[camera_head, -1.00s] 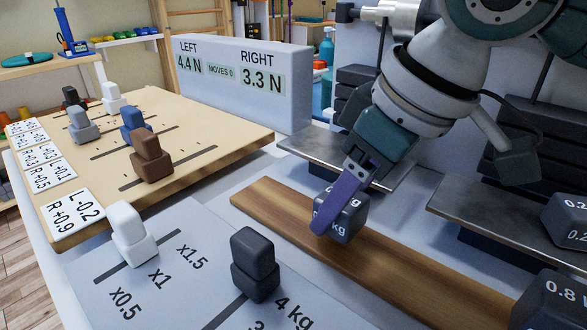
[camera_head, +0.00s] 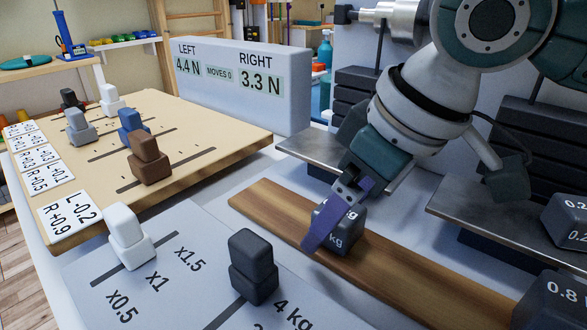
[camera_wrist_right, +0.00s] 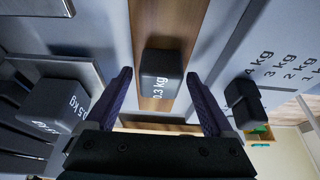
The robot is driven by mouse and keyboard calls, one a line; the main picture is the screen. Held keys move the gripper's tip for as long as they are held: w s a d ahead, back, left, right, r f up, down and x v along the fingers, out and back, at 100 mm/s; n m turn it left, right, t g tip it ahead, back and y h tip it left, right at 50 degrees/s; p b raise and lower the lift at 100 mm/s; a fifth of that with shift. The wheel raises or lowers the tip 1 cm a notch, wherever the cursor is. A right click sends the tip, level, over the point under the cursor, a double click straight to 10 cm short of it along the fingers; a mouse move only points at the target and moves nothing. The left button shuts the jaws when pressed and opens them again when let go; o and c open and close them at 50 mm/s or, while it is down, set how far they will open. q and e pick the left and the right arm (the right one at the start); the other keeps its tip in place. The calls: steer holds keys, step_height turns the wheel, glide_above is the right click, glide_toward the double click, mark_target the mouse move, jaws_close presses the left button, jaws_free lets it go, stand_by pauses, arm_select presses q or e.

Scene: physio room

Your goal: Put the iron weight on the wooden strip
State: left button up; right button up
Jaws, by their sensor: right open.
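The iron weight, a dark grey block (camera_head: 345,234) with white kg lettering, appears to rest on the wooden strip (camera_head: 271,203). In the right wrist view the block (camera_wrist_right: 161,66) reads 0.3 kg and lies over the strip (camera_wrist_right: 180,18), between my spread fingers in the picture. My right gripper (camera_head: 338,212) is open, with purple fingers at the block; one finger hides part of its face. The right gripper also shows in the wrist view (camera_wrist_right: 160,80), with gaps on both sides of the block. My left gripper is not in view.
Metal plates (camera_head: 318,154) flank the strip. More dark weights (camera_head: 558,300) stand at the right. A grey panel with a white slider (camera_head: 130,243) and a dark slider (camera_head: 253,267) lies in front. The board with coloured sliders (camera_head: 215,115) and a force display (camera_head: 240,80) stand behind.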

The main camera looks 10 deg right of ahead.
steer(key=p+v, duration=0.3)
steer(key=v, duration=0.9)
steer(key=shift+p, duration=0.35)
steer(key=shift+r, duration=0.15)
steer(key=s+a+r+t+y+p, duration=0.15)
steer(key=s+a+r+p, duration=0.4)
steer(key=p, duration=0.55)
steer(key=s+d+r+m+g+h+p, duration=0.2)
steer(key=s+d+m+h+p, duration=0.3)
steer(key=s+d+p, duration=0.6)
step_height(320, 180, up, 37)
steer(key=a+p, duration=0.1)
steer(key=p, duration=3.5)
steer(key=shift+s+a+m+t+y+p, duration=0.25)
steer(key=shift+m+t+y+p, duration=0.1)
steer(key=shift+y, duration=0.1)
steer(key=shift+r, duration=0.15)
